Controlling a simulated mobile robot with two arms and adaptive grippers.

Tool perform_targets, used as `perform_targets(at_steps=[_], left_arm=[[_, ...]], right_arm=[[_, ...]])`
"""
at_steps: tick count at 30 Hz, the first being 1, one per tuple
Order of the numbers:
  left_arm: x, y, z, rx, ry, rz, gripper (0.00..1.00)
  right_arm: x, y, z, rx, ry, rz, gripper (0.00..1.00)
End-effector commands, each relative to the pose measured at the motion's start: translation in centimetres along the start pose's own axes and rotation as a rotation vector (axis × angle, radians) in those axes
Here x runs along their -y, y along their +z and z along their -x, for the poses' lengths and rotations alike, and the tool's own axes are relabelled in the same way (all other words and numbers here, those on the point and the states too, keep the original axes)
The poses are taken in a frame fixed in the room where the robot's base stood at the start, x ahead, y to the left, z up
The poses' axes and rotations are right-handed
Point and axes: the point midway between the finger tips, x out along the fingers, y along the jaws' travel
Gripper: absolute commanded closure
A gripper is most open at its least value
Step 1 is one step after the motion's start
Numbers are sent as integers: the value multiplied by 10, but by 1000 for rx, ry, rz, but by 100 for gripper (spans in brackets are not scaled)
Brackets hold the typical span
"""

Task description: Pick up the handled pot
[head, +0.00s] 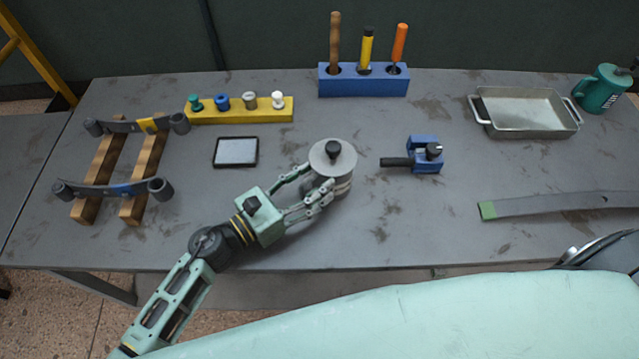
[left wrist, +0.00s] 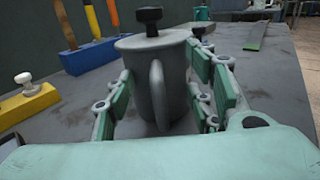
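The handled pot (head: 343,186) is a grey metal pot with a flat round lid and a black knob, upright near the middle of the table. My left gripper (head: 315,180) reaches it from the lower left, with one finger on each side of its body. In the left wrist view, the pot (left wrist: 174,95) stands between the fingers of the left gripper (left wrist: 163,88), its handle facing the camera. The fingers are very close to its sides; whether they press on it cannot be told. The pot's base is partly hidden. My right gripper is not in view.
A blue clamp (head: 428,156) lies right of the pot, and a dark-framed plate (head: 236,152) lies left. Behind are a yellow peg block (head: 240,115) and a blue tool block (head: 363,86).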

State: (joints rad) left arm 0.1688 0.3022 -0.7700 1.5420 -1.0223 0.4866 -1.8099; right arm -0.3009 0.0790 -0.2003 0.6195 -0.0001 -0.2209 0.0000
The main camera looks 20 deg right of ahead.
Motion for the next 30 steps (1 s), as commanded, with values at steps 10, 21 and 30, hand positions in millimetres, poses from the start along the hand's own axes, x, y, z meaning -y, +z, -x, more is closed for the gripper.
perform_targets(at_steps=[10, 21, 30], left_arm=[[0, 0, 0, -1, 1, 0, 87], [0, 0, 0, 0, 1, -1, 100], [0, 2, -1, 4, 0, -2, 100]], right_arm=[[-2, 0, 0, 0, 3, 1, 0], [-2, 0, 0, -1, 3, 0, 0], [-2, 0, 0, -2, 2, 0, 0]])
